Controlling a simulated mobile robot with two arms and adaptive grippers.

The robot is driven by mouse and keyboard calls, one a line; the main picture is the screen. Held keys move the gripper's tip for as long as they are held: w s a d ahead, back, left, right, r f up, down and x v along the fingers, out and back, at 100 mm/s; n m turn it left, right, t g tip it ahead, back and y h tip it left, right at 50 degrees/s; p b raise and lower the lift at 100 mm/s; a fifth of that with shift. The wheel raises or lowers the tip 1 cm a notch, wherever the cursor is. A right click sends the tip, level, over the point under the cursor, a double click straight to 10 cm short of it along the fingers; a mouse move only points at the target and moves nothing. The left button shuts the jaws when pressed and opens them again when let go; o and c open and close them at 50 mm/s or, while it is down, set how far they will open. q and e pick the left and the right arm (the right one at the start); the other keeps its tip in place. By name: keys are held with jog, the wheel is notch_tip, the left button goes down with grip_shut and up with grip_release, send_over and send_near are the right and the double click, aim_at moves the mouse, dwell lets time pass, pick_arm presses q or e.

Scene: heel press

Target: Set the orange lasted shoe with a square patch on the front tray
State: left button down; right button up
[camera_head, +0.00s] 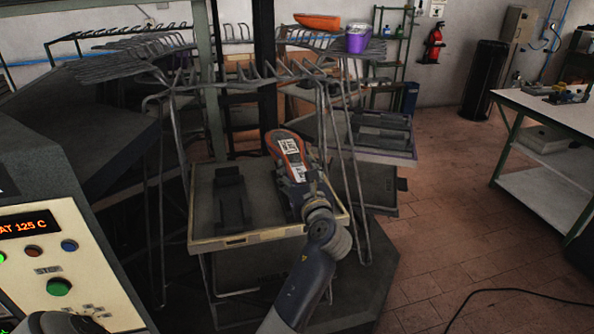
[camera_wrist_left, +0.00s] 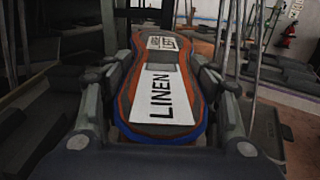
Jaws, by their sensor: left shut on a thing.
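The orange shoe (camera_head: 286,147) is in my left gripper (camera_head: 297,182), over the right part of the front tray (camera_head: 208,243). In the left wrist view the shoe (camera_wrist_left: 163,62) shows a dark sole with orange edges and a blue rim at the near end. It bears white labels, one reading LINEN, and a grey square patch between them. The left gripper's fingers (camera_wrist_left: 160,105) close on both sides of it. Whether the shoe touches the tray cannot be told. A dark holder (camera_head: 232,200) stands on the tray's left half.
Wire racks (camera_head: 160,65) stand behind the tray, with an orange shoe (camera_head: 317,21) and a purple shoe (camera_head: 357,40) on top. Thin metal legs rise close on both sides of the tray. A control panel (camera_head: 60,265) is at left. Open floor and a workbench (camera_head: 545,105) lie right.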

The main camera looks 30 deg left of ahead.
jog(key=shift+d, duration=0.3)
pick_arm(q)
jog(key=shift+f, duration=0.4)
jog(key=c, duration=0.6)
grip_release()
jog(key=shift+f, duration=0.1)
jog(key=shift+o, duration=0.5)
jog(key=shift+d, duration=0.1)
pick_arm(e)
jog(key=shift+a+f, duration=0.1)
jog(key=shift+a, duration=0.2)
pick_arm(q)
jog(key=shift+s+f, duration=0.1)
jog(key=shift+f, duration=0.15)
jog(key=v, duration=1.2)
jog(key=shift+r, duration=0.25)
pick_arm(e)
jog(key=shift+d, duration=0.15)
pick_arm(q)
jog(key=shift+f, duration=0.1)
